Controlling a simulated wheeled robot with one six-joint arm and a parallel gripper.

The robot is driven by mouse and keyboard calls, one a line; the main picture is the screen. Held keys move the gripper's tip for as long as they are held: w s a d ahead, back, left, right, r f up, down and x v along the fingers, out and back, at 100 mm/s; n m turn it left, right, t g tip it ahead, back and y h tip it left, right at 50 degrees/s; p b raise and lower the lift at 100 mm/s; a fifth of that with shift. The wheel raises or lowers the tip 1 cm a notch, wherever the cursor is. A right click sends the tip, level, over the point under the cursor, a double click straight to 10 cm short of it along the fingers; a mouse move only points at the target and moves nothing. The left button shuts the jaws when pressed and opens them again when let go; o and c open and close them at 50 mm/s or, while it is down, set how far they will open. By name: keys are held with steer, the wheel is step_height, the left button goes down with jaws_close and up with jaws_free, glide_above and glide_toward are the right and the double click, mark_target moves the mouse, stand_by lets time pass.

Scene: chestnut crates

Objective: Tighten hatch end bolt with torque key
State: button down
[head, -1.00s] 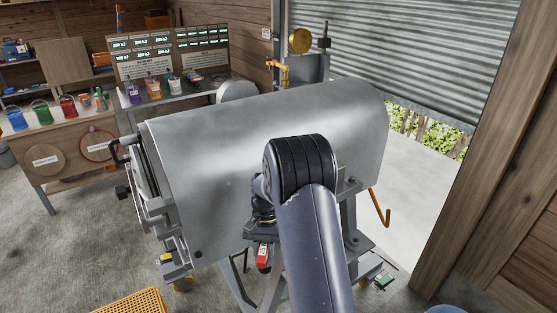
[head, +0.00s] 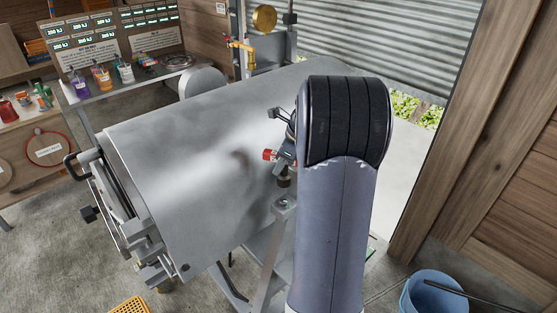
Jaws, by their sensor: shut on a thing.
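A large grey metal drum (head: 190,150) lies across the middle of the head view. Its hatch end (head: 118,215), with bars and a black handle, faces left. I cannot single out the end bolt there. My gripper (head: 287,152) is in front of the drum's right part, far from the hatch end, and mostly hidden behind my arm. It is shut on a red tool with a small display, seemingly the torque key (head: 270,155). The key's far end and the fingertips are hard to make out.
A brass valve (head: 240,48) and gauge stand behind the drum. A bench with bottles (head: 102,78) is at back left. A blue bucket (head: 432,295) and yellow crate (head: 130,306) stand on the floor. Floor left of the hatch is largely clear.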

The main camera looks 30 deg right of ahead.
mark_target(281, 177)
steer(key=shift+f, duration=0.1)
stand_by(0.3)
steer(key=shift+f+b, duration=1.6)
steer(key=shift+f, duration=1.15)
steer(key=shift+p, duration=0.6)
steer(key=shift+f, duration=0.2)
steer(key=shift+f+b, duration=0.65)
steer(key=shift+f, duration=0.6)
